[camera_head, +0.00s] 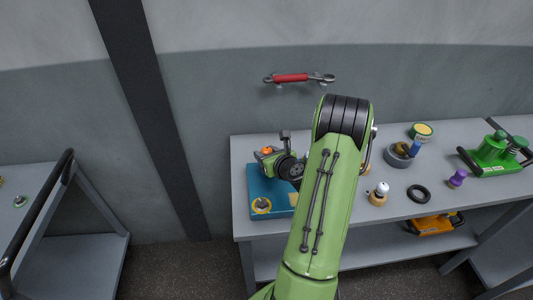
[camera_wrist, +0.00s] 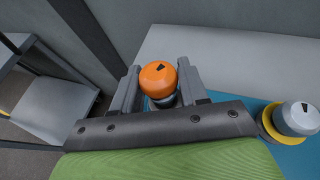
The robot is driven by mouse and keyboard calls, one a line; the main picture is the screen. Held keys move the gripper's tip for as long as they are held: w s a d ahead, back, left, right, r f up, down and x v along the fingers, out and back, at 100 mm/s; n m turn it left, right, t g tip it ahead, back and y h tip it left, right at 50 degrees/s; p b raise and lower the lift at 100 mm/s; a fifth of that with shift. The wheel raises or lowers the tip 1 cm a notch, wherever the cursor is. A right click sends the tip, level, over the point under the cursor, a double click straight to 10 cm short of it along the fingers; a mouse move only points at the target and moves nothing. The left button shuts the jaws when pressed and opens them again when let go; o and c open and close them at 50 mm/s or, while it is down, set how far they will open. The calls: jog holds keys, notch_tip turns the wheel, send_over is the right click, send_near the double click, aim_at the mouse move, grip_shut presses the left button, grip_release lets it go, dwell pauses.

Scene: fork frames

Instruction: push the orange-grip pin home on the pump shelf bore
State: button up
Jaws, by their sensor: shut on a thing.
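The orange-grip pin (camera_wrist: 158,78) stands between the two grey fingers of my gripper (camera_wrist: 158,88) in the wrist view, its round orange top toward the camera. My gripper is shut on it. A little grey metal shows below the orange grip; the rest of the pin and any bore under it are hidden. In the head view the orange grip (camera_head: 267,150) shows at my gripper (camera_head: 268,153), over the far left part of a blue block (camera_head: 258,184) on the bench. I cannot tell how deep the pin sits.
A grey knob in a yellow ring (camera_head: 261,206) is on the blue block's near side. Right of my arm, the grey bench (camera_head: 330,208) carries a white-topped knob (camera_head: 381,189), black ring (camera_head: 418,193), purple knob (camera_head: 457,178), grey round holder (camera_head: 398,155) and green machine (camera_head: 493,151).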

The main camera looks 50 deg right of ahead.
jog(key=shift+f+b, duration=0.9)
jog(key=shift+f, duration=0.35)
jog(key=shift+r+p, duration=2.3)
jog(key=shift+r, duration=0.05)
jog(key=shift+f+b, duration=1.85)
jog(key=shift+f, duration=0.55)
jog(key=shift+r, duration=0.1)
jog(key=shift+r+p, duration=2.25)
jog(key=shift+f, duration=0.2)
